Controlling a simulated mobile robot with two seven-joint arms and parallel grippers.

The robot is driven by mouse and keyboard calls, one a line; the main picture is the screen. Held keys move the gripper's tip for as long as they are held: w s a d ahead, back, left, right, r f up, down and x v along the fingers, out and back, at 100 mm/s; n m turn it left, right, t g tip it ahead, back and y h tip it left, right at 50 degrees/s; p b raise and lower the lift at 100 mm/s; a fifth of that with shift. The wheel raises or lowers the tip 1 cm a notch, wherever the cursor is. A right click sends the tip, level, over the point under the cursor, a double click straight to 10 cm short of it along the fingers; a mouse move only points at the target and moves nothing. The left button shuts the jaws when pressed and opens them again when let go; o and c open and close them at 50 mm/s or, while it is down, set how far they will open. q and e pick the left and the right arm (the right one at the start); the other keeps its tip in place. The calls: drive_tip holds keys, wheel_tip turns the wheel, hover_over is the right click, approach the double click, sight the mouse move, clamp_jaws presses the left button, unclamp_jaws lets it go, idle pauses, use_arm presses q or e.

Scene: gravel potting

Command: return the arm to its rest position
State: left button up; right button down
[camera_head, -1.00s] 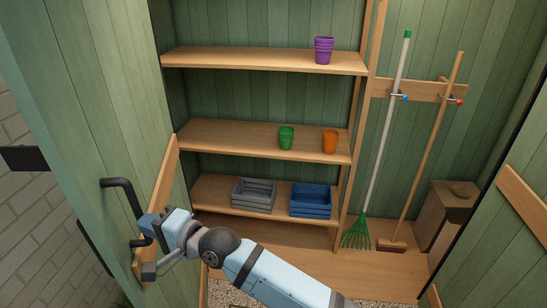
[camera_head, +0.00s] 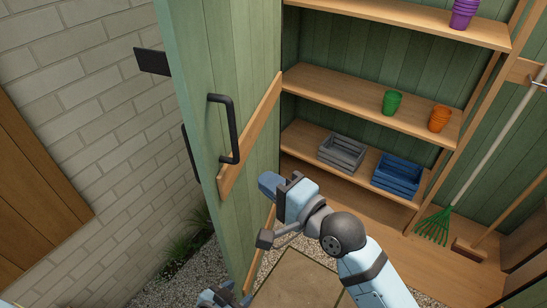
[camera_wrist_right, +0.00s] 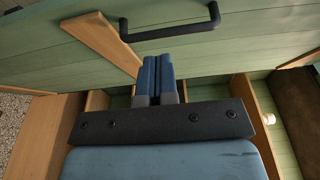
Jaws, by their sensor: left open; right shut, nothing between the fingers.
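My right gripper (camera_head: 266,182) is shut and empty, in front of the inner face of the open green door (camera_head: 190,60). It is right of and below the black door handle (camera_head: 232,130), clear of it. In the right wrist view its blue fingers (camera_wrist_right: 158,72) are pressed together with nothing between them, and the handle (camera_wrist_right: 170,31) crosses above their tips. My left gripper (camera_head: 222,297) shows only in part at the bottom edge, open, below the door.
Shelves (camera_head: 375,100) hold a green pot (camera_head: 391,102), an orange pot (camera_head: 439,118), purple pots (camera_head: 464,12), a grey crate (camera_head: 343,152) and a blue crate (camera_head: 398,175). A green rake (camera_head: 434,225) stands at right. A brick wall (camera_head: 70,90) is at left.

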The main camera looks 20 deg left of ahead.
drive_tip(key=s+d+f+n+t+h, duration=0.1)
drive_tip(key=d+f+h, duration=0.25)
drive_tip(key=d, duration=0.35)
drive_tip(key=s+d+f+n+h, duration=0.1)
drive_tip(key=d+f+h, duration=0.1)
drive_tip(key=d+f, duration=0.35)
drive_tip(key=s+d+f+n+g+h, duration=0.1)
drive_tip(key=s+d+f+g+h, duration=0.2)
drive_tip(key=s+d, duration=0.5)
drive_tip(key=s+d+f+n+h, duration=0.2)
drive_tip(key=s+d+f+h, duration=0.15)
drive_tip(key=d, duration=0.75)
drive_tip(key=s+d+f+n+g+h, duration=0.15)
drive_tip(key=s+d+h, duration=0.35)
drive_tip(key=d, duration=0.5)
drive_tip(key=w+a+f+t+y, duration=0.1)
drive_tip(key=w+a+f+t, duration=0.1)
drive_tip(key=f, duration=0.4)
drive_tip(key=w+a+f+t+y+p, duration=0.1)
drive_tip(key=w+a+f+t+y, duration=0.1)
drive_tip(key=f, duration=0.5)
drive_tip(key=w+a+n+t, duration=0.1)
drive_tip(key=a+t, duration=0.1)
drive_tip(key=t, duration=0.1)
drive_tip(key=shift+w+a+y, duration=0.3)
drive_tip(key=shift+w+a, duration=0.05)
